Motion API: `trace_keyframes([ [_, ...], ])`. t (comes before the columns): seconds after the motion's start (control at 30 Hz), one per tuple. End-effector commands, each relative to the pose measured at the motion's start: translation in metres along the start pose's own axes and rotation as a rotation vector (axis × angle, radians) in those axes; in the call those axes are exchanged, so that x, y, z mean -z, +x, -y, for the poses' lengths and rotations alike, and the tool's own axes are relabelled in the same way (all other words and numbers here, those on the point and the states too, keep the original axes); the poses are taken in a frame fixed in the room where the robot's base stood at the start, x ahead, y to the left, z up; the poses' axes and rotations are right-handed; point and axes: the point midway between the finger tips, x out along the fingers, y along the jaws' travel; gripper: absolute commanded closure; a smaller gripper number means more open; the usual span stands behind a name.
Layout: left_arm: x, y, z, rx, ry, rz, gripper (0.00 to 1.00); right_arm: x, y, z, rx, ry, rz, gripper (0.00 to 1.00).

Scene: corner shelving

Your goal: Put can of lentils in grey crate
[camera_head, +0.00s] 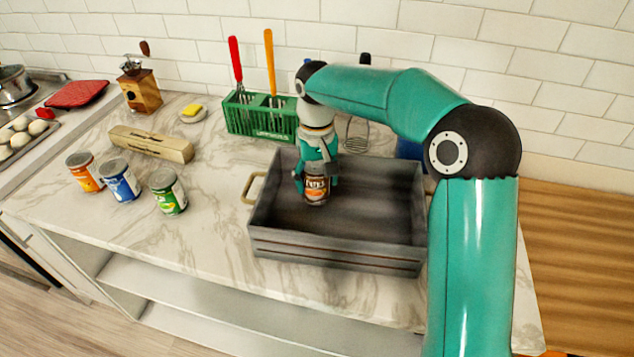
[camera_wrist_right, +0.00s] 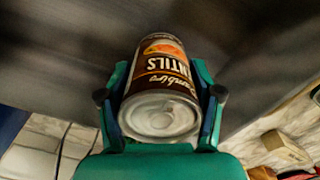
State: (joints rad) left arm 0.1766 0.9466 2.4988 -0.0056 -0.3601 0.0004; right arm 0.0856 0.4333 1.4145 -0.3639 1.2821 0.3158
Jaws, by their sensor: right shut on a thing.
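The can of lentils (camera_head: 316,190) has a dark brown label with an orange picture. It is inside the grey crate (camera_head: 330,250), near its left side. In the right wrist view the can (camera_wrist_right: 160,75) sits between the two fingers with its label lettering showing. My right gripper (camera_head: 316,181) reaches down into the crate and is shut on the can; its fingers also show in the right wrist view (camera_wrist_right: 160,105). I cannot tell whether the can touches the crate floor. The rest of the crate looks empty. My left gripper is not in view.
An orange can (camera_head: 87,173), a blue can (camera_head: 120,181) and a green can (camera_head: 168,192) stand left of the crate. A long wooden box (camera_head: 151,144) lies behind them. A green utensil holder (camera_head: 260,117) stands behind the crate.

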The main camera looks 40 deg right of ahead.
Motion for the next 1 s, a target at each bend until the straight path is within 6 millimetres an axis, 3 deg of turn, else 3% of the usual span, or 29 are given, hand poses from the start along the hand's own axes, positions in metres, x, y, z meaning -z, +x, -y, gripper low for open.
trace_keyframes([
  [0.1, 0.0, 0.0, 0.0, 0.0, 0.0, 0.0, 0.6, 0.0, 0.011, -0.001, 0.0, 0.001, -0.001, 0.86],
  [0.33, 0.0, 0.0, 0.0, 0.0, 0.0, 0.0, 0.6, 0.0, 0.013, -0.001, 0.0, 0.001, -0.002, 0.86],
  [0.37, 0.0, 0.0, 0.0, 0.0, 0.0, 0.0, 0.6, 0.0, 0.013, -0.001, 0.0, 0.001, 0.0, 0.31],
  [0.5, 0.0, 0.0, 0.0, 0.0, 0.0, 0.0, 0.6, 0.0, 0.013, -0.001, 0.0, 0.0, 0.0, 0.08],
  [0.83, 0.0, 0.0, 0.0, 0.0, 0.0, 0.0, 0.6, 0.0, 0.012, 0.0, 0.0, 0.0, -0.001, 0.08],
  [1.0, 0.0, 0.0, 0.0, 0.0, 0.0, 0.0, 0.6, 0.001, 0.001, 0.0, 0.0, 0.0, -0.003, 0.08],
])
